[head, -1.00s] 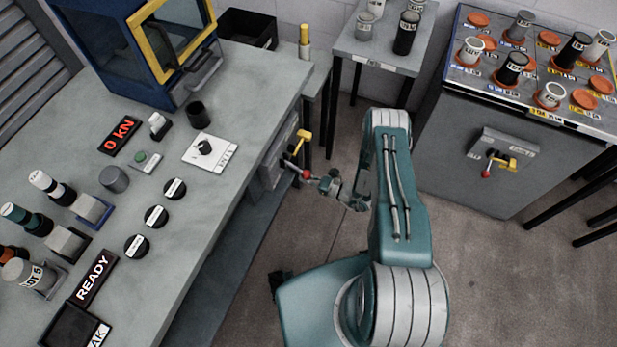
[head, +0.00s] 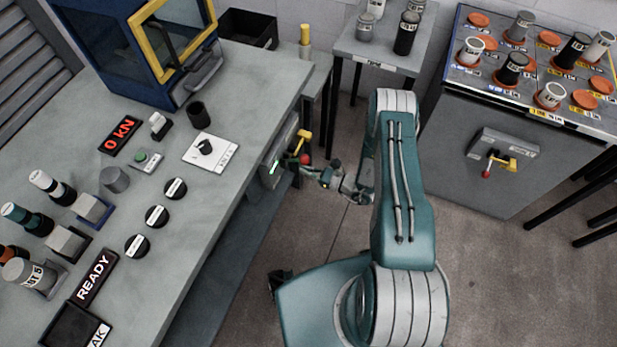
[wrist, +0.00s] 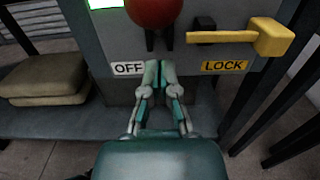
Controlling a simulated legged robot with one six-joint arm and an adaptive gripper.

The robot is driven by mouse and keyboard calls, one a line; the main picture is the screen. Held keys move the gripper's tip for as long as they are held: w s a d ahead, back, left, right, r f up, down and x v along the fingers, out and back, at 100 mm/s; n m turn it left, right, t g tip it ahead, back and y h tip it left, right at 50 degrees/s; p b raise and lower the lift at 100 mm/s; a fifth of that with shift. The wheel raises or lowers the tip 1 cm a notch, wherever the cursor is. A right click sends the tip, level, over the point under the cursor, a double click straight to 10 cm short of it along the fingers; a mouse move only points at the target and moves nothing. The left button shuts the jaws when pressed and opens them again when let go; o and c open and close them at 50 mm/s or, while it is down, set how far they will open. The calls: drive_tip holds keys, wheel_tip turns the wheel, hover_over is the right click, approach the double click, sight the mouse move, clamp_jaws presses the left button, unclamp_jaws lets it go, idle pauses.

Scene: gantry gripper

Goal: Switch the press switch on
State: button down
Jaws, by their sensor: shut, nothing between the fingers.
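The press switch is a grey box (head: 270,178) on the side of the bench. Its lever has a red ball knob (head: 305,158), which also shows at the top edge of the wrist view (wrist: 153,10), above the OFF label (wrist: 128,68). A green light (wrist: 105,3) glows on the box. A yellow lock handle (wrist: 268,37) points sideways above the LOCK label (wrist: 224,66). My gripper (head: 308,170) is shut and empty, its fingertips (wrist: 158,72) just below the red knob. I cannot tell whether they touch the lever.
The bench top (head: 215,240) carries dials, a READY sign (head: 92,278) and a display (head: 120,135) reading 0 kN. A second switch box (head: 500,148) with a red knob is on the cabinet at right. Open floor (head: 490,260) lies at the right.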

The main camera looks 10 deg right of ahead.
drive_tip(key=f+v, duration=0.1)
drive_tip(key=v, duration=0.8)
idle(0.8)
